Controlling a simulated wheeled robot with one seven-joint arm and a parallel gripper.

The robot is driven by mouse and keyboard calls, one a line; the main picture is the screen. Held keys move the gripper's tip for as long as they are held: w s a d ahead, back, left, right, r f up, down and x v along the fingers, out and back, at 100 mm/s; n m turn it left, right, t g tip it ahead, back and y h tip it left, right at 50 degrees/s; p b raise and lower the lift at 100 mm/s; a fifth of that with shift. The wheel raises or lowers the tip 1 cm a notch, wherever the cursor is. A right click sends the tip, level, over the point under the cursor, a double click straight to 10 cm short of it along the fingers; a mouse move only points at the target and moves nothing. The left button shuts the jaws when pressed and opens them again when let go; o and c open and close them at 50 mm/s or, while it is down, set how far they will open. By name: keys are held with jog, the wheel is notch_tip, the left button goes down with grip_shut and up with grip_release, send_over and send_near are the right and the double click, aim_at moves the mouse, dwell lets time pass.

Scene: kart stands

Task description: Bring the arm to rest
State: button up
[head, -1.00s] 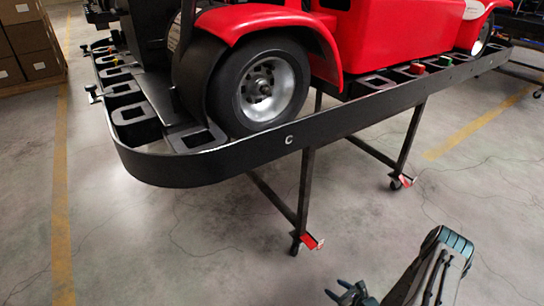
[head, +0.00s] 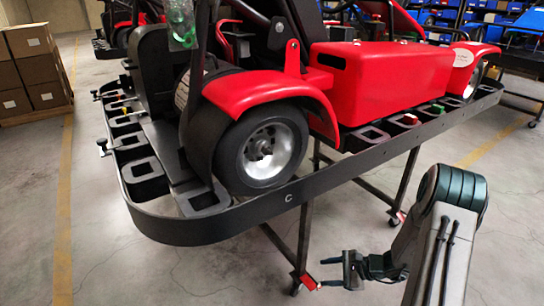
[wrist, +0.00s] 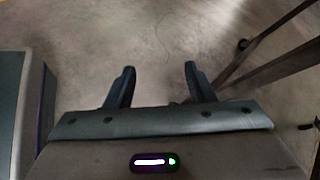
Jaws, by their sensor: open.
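My gripper (head: 328,271) is at the lower right of the head view, low in front of the kart stand. It points left, and its two fingers stand apart with nothing between them. In the wrist view my gripper (wrist: 158,85) is also open and empty, with bare concrete floor beyond the fingertips. My arm is folded, with its rounded dark joint at the right of the head view.
A red kart (head: 375,75) sits on a black stand (head: 340,172) marked C, on legs with casters. Stand legs also show at the right of the wrist view (wrist: 270,70). Cardboard boxes (head: 37,65) are stacked at the far left. The floor at lower left is clear.

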jog(key=s+a+r+n+g+h+p, duration=0.1)
jog(key=s+a+r+n+p, duration=0.15)
jog(key=r, duration=0.65)
jog(key=s+a+r+n+g+h+p, duration=0.1)
jog(key=s+r+n+g+h+p, duration=0.2)
jog(key=r, duration=0.6)
jog(key=s+a+r+n+p, duration=0.2)
jog(key=s+r+n+p, duration=0.15)
jog(key=r, duration=0.65)
jog(key=s+d+r+n+t+h+p, duration=0.1)
jog(key=s+r+n+h+p, duration=0.2)
jog(key=s+r, duration=0.3)
jog(key=s+d+r+n+t+h+p, duration=0.1)
jog(key=s+r+n+h+p, duration=0.3)
jog(key=r, duration=0.9)
jog(key=s+p, duration=0.1)
jog(key=s, duration=0.1)
jog(key=shift+s+d+n+t, duration=0.3)
jog(key=shift+d+t, duration=0.1)
